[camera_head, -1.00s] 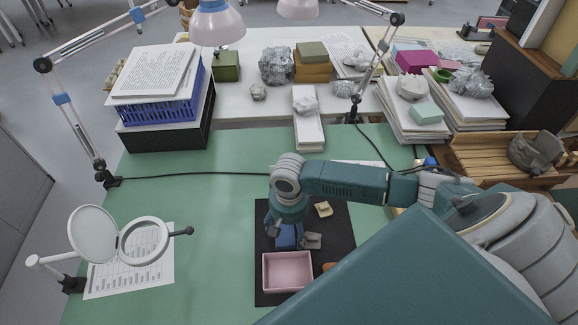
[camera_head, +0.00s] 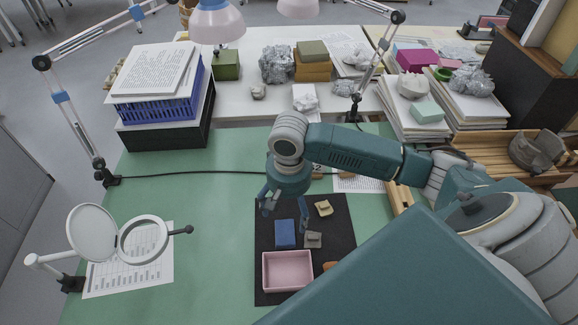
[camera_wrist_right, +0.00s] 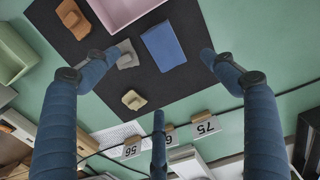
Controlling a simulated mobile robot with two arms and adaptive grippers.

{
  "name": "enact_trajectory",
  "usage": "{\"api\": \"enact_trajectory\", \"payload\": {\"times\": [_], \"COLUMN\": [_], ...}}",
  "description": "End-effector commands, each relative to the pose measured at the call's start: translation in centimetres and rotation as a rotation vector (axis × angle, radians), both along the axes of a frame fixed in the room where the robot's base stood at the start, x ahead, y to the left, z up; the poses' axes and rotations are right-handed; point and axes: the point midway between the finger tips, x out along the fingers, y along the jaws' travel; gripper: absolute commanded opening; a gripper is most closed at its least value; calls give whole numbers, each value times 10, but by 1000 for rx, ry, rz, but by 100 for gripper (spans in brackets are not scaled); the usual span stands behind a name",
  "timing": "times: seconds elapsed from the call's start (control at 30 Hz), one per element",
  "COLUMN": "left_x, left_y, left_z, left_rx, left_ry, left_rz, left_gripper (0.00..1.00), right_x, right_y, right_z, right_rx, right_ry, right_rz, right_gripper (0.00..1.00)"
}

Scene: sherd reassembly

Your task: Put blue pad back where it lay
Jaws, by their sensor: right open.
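The blue pad (camera_head: 285,234) lies flat on the dark mat (camera_head: 273,213), just behind the pink tray (camera_head: 287,287). It also shows whole in the right wrist view (camera_wrist_right: 163,46), with no finger touching it. My right gripper (camera_head: 284,212) is open and empty above the mat, its fingers spread above and behind the pad. In the wrist view its fingers (camera_wrist_right: 164,54) stand apart on either side of the pad. My left gripper is not in view.
A grey sherd (camera_head: 313,240) and a tan sherd (camera_head: 323,208) lie right of the pad. An orange piece (camera_wrist_right: 73,18) lies near the tray. A magnifier (camera_head: 143,240) stands on the left.

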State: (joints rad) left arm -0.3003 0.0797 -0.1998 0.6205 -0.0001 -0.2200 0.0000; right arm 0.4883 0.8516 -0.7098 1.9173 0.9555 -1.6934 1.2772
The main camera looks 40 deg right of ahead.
Motion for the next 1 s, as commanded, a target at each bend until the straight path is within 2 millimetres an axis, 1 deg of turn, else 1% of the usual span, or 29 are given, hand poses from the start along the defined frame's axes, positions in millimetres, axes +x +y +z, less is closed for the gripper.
{"api": "enact_trajectory", "payload": {"times": [0.03, 0.07, 0.13, 0.23, 0.33, 0.6, 0.83, 1.0], "left_x": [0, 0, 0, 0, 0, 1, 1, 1], "left_y": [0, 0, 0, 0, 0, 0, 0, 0], "left_z": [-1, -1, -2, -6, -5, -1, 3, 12], "left_rx": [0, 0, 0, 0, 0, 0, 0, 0], "left_ry": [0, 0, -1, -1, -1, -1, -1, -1], "left_rz": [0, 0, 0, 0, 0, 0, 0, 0], "left_gripper": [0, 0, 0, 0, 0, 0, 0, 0], "right_x": [0, 0, 2, 7, 7, 6, 4, -3], "right_y": [0, 0, 0, 2, 3, 3, 2, -1], "right_z": [5, 8, 9, 1, -7, -47, -64, -88], "right_rx": [0, -1, -1, -3, -2, -2, -3, -4], "right_ry": [0, -1, -2, 1, 4, 5, 4, 5], "right_rz": [0, 0, 0, 0, -2, -1, -1, -1], "right_gripper": [84, 88, 89, 89, 89, 89, 89, 89]}}
